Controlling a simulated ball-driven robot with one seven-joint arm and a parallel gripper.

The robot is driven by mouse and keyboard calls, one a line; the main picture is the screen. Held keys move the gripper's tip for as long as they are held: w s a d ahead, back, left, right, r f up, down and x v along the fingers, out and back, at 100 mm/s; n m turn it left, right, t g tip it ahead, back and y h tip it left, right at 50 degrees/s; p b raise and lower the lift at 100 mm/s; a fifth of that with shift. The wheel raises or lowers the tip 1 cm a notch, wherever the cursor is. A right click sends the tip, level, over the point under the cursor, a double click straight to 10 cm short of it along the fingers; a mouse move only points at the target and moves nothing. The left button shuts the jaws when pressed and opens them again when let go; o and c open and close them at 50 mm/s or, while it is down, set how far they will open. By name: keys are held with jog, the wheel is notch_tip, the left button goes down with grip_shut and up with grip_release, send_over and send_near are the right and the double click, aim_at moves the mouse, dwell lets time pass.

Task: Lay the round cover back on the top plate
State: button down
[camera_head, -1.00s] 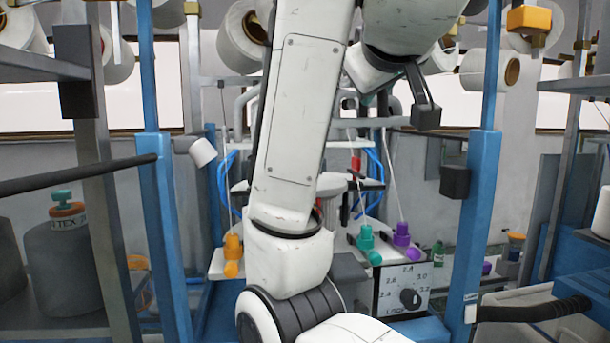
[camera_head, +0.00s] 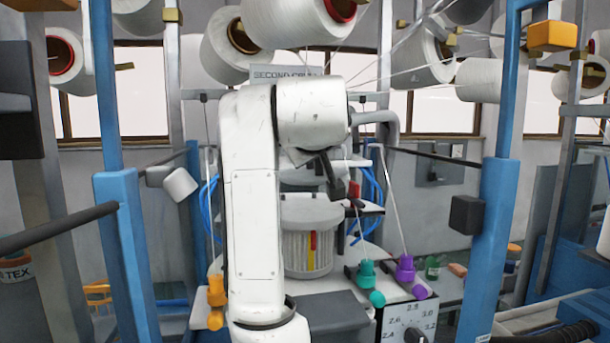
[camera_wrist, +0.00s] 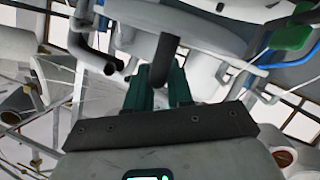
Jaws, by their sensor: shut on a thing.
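My gripper (camera_wrist: 162,85) has green fingers in the wrist view, shut on a dark upright handle (camera_wrist: 163,58). The handle runs up against a pale round piece (camera_wrist: 205,42), which looks like the round cover; where they join is unclear. In the head view my gripper (camera_head: 338,182) is small and dark, in front of the machine's upper part. Pale round plates (camera_head: 300,176) show behind it, partly hidden by my arm; I cannot tell which is the top plate. Below them stands a white ribbed cylinder (camera_head: 297,250) with a grey rim.
Blue posts (camera_head: 130,240) and (camera_head: 495,220) stand left and right. Orange (camera_head: 216,300), teal (camera_head: 366,275) and purple (camera_head: 405,270) fittings surround the cylinder's base. Yarn cones (camera_head: 300,22) and taut threads hang above. A dark bar (camera_head: 430,155) is at right.

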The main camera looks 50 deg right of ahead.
aim_at(307, 172)
jog(key=f, duration=0.1)
jog(key=w+f, duration=0.2)
jog(key=shift+w+d+p, duration=0.15)
jog(key=shift+d+p, duration=0.1)
jog(key=shift+p, duration=0.05)
jog(key=shift+w+f, duration=0.15)
jog(key=shift+f, duration=0.75)
jog(key=shift+w+f, duration=0.1)
jog(key=shift+f, duration=0.75)
jog(key=c, duration=1)
grip_release()
jog(key=b+v, duration=0.2)
jog(key=v, duration=1)
